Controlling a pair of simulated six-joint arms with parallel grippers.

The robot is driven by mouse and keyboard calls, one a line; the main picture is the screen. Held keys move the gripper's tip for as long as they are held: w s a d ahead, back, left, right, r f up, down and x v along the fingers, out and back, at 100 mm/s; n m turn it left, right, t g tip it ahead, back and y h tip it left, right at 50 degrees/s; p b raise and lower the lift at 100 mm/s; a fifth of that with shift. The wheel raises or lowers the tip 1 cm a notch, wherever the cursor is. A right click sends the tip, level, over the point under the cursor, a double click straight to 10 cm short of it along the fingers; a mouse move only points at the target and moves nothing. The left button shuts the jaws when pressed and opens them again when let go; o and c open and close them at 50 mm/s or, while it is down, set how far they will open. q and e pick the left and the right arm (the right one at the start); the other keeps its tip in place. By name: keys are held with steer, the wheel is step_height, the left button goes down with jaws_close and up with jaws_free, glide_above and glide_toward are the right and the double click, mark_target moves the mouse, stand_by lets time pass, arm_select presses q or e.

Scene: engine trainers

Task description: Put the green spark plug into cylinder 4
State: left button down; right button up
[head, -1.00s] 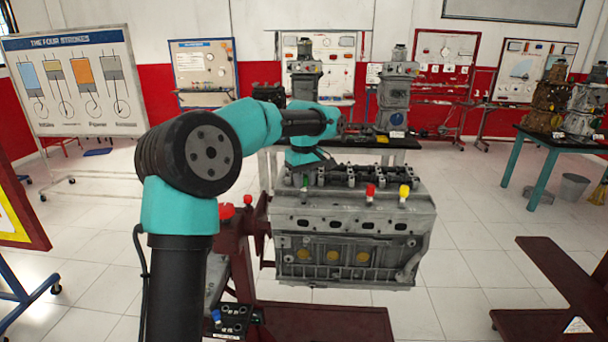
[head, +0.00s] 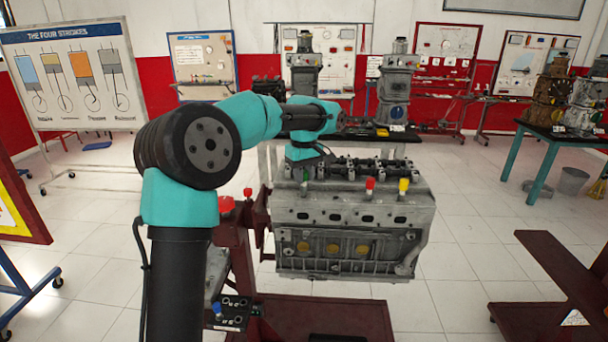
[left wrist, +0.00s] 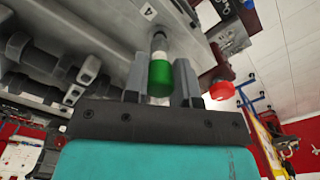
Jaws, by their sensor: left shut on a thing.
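My left gripper (left wrist: 160,85) is shut on the green spark plug (left wrist: 158,76), which sits upright between the two fingers in the left wrist view. The plug's metal end points to the engine head's face; I cannot tell whether it is in a hole. In the head view, the green plug (head: 305,174) shows just below my left gripper (head: 304,167), at the left end of the engine (head: 345,215). A red plug (head: 370,185) and a yellow plug (head: 403,186) stand along the engine's front edge, to the right. My right gripper is not in view.
The engine is held on a dark red stand (head: 320,322) with red knobs (head: 226,204). A small tray (head: 234,314) on the left holds a blue plug (head: 217,309). A table with other engines (head: 395,92) stands behind.

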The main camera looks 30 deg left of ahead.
arm_select(q)
steer(key=shift+f, duration=0.75)
stand_by(0.6)
steer(key=c, duration=0.8)
jaws_free()
steer(key=shift+c, duration=0.2)
step_height(320, 180, up, 18)
steer(key=shift+f, duration=0.25)
